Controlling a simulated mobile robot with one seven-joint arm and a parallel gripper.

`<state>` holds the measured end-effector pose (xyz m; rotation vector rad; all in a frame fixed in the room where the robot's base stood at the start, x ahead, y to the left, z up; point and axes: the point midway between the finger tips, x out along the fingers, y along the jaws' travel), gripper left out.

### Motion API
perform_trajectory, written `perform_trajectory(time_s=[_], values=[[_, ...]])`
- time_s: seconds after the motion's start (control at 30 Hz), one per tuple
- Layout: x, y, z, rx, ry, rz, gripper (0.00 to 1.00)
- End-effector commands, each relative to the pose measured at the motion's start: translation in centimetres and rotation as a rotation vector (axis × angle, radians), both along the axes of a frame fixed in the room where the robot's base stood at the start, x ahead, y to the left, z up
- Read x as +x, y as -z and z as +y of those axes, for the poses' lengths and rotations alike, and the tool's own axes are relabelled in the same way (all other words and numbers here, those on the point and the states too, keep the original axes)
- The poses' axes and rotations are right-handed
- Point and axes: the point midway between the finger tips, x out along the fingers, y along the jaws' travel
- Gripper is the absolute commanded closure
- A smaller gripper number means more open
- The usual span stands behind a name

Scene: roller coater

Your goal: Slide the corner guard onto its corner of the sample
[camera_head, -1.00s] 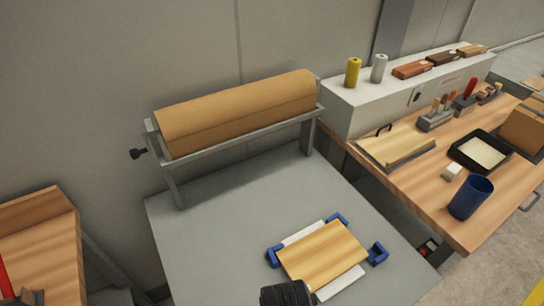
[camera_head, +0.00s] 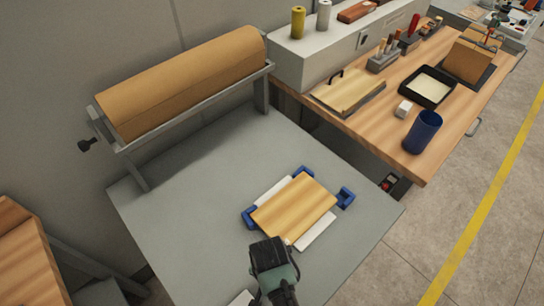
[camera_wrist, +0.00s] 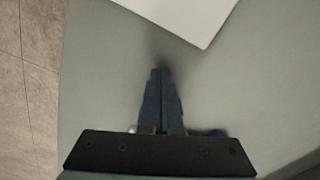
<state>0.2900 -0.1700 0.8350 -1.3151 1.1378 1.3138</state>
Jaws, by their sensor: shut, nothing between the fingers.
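The sample is a light wooden board (camera_head: 295,208) lying on white strips on the grey table. Blue corner guards show at its left corner (camera_head: 249,217), its far corner (camera_head: 301,171) and by its right corner (camera_head: 346,198). I cannot tell how closely the right one sits. No guard shows at the near corner, partly covered by my wrist. My gripper is over the table's near side; its fingertips are hidden in the head view. In the wrist view my gripper (camera_wrist: 160,73) is shut, its bluish fingers together, above bare grey surface. A white flat piece (camera_wrist: 190,12) lies ahead.
A tan roller (camera_head: 185,80) in a grey frame stands at the table's back. A wooden bench at right holds a blue cup (camera_head: 423,132), a black tray (camera_head: 428,87) and a white block (camera_head: 404,109). The grey table (camera_head: 180,220) is clear left of the sample.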

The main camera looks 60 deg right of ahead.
Motion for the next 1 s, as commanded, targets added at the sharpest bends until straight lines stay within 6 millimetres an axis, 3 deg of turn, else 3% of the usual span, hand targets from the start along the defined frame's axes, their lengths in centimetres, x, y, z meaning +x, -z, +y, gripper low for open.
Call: perform_trajectory(time_s=[0.13, 0.53, 0.8, 1.0], values=[[0.1, -0.1, -1.1, 0.0, 0.001, 0.0, 1.0], [0.2, -0.1, -1.5, 0.0, -0.001, 0.0, 1.0], [0.8, -0.1, -5.0, -0.001, -0.001, 0.0, 1.0], [0.8, 0.0, -5.5, 0.0, 0.0, 0.0, 1.0]])
